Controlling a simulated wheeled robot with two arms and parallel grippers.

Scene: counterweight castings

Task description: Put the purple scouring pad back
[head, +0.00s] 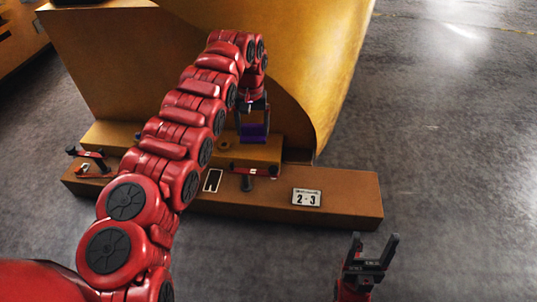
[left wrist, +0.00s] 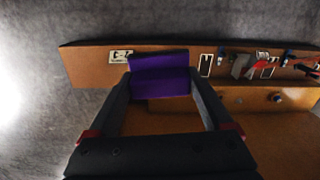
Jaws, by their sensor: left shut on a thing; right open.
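The purple scouring pad (head: 254,133) is held in the air by my left gripper (head: 254,112), over the wooden ledge at the foot of the big yellow casting. The left wrist view shows the pad (left wrist: 160,76) between the two fingertips of my shut left gripper (left wrist: 160,90). A white-outlined rectangle (head: 212,181) on the ledge is empty and lies to the left of and below the pad in the head view; it also shows in the left wrist view (left wrist: 206,66). My right gripper (head: 372,254) is open and empty, above the floor at the lower right.
A red-and-black tool (head: 247,175) stands right of the outline, another (head: 90,160) at the left end. The yellow casting (head: 280,50) rises behind. Grey floor is clear at right.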

